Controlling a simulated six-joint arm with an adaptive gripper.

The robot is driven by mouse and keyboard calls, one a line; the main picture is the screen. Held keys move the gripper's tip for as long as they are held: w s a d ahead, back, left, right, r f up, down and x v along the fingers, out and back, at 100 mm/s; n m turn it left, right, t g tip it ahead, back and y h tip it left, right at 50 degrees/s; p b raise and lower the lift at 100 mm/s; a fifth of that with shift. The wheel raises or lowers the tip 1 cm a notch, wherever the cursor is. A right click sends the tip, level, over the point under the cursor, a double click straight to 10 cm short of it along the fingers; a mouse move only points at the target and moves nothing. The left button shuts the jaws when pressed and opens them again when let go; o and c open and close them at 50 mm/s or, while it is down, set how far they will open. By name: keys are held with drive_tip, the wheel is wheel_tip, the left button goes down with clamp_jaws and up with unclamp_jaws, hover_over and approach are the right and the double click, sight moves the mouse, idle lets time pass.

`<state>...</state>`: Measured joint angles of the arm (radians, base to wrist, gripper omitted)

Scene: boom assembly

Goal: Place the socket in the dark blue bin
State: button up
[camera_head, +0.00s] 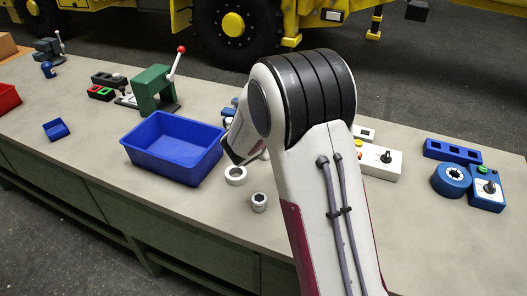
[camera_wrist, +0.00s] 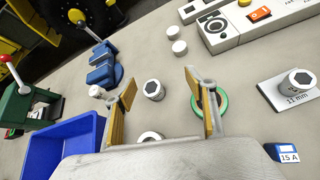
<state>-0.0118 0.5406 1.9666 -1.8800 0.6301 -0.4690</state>
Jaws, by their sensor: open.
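The dark blue bin (camera_head: 172,148) stands open on the bench left of my arm, and its rim shows at the lower left of the wrist view (camera_wrist: 60,150). My gripper (camera_wrist: 161,79) is open and empty, its yellow-padded fingers apart. A grey socket (camera_wrist: 154,90) with a dark hexagonal hole appears between the fingers, on the bench; contact is not visible. Another socket (camera_wrist: 296,83) stands on an 11 mm plate at right. A grey socket (camera_head: 259,202) also stands near the bench front in the head view. My arm hides the fingers there.
A white ring (camera_head: 235,175) lies right of the bin. A green press (camera_head: 154,90) with a red-knobbed lever stands behind the bin. A green-rimmed round part (camera_wrist: 210,100) lies by the right finger. White and blue control boxes stand right of my arm.

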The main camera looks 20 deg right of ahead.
drive_tip(key=w+a+f+n, duration=0.1)
drive_tip(key=f, duration=0.1)
drive_tip(key=w+f+n, duration=0.1)
drive_tip(key=f+n, duration=0.1)
drive_tip(key=f, duration=0.1)
drive_tip(key=w+a+f+n+y, duration=0.1)
drive_tip(key=w+f, duration=0.1)
drive_tip(key=shift+w+a+f+n+t, duration=0.1)
drive_tip(key=shift+a+f+n+t, duration=0.2)
drive_tip(key=shift+a+f, duration=0.1)
drive_tip(key=shift+d, duration=0.1)
drive_tip(key=shift+x, duration=1.25)
drive_tip(key=shift+x, duration=2.6)
drive_tip(key=c, duration=1.5)
